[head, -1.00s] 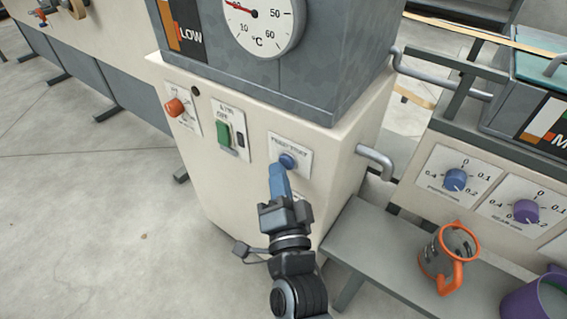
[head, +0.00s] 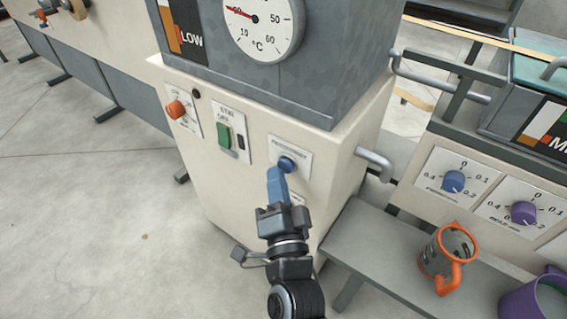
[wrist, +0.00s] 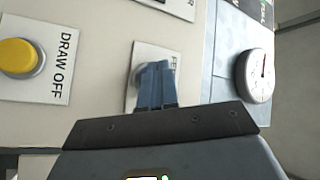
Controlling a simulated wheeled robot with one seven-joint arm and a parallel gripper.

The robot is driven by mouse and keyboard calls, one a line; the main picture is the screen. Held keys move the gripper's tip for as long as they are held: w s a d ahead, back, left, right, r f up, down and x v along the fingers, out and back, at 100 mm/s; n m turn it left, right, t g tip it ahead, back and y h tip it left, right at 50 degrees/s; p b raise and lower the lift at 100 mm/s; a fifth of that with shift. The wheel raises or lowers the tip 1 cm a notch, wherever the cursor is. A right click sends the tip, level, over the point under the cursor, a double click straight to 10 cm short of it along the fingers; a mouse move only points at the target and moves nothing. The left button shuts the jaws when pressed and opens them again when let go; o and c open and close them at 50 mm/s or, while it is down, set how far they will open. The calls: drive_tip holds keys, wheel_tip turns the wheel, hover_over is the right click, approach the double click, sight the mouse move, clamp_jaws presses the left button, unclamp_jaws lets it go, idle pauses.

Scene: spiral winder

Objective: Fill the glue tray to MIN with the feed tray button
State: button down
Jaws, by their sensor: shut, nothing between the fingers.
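The feed tray button (head: 287,163) is a round blue button on a white label plate on the front of the cream cabinet. My gripper (head: 275,172) is shut and empty, with its blue fingertips just at the lower left of the button in the head view. In the wrist view the shut fingers (wrist: 157,68) overlap the button's plate (wrist: 150,56) and hide most of the button. I cannot tell whether the tips touch it. The glue tray (head: 540,60) may be the teal-topped box at the right; its level is not readable.
A green switch (head: 224,135) and an orange knob (head: 175,109) are left of the button. A temperature dial (head: 262,25) is above. A yellow DRAW OFF button (wrist: 20,58) shows in the wrist view. A grey bench (head: 375,245) with an orange-handled jug (head: 447,258) stands at right.

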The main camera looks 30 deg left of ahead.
drive_tip(key=shift+s, duration=0.5)
drive_tip(key=shift+p, duration=0.3)
drive_tip(key=shift+s+a+p, duration=0.15)
drive_tip(key=shift+s+p, duration=0.85)
drive_tip(key=shift+s, duration=0.25)
drive_tip(key=shift+s+a+p, duration=0.1)
drive_tip(key=shift+s+p, duration=0.85)
drive_tip(key=shift+s, duration=0.3)
drive_tip(key=shift+r, duration=0.1)
idle(0.9)
drive_tip(key=s+p, duration=0.3)
drive_tip(key=p, duration=0.3)
drive_tip(key=shift+s+a, duration=0.15)
drive_tip(key=shift+s, duration=0.25)
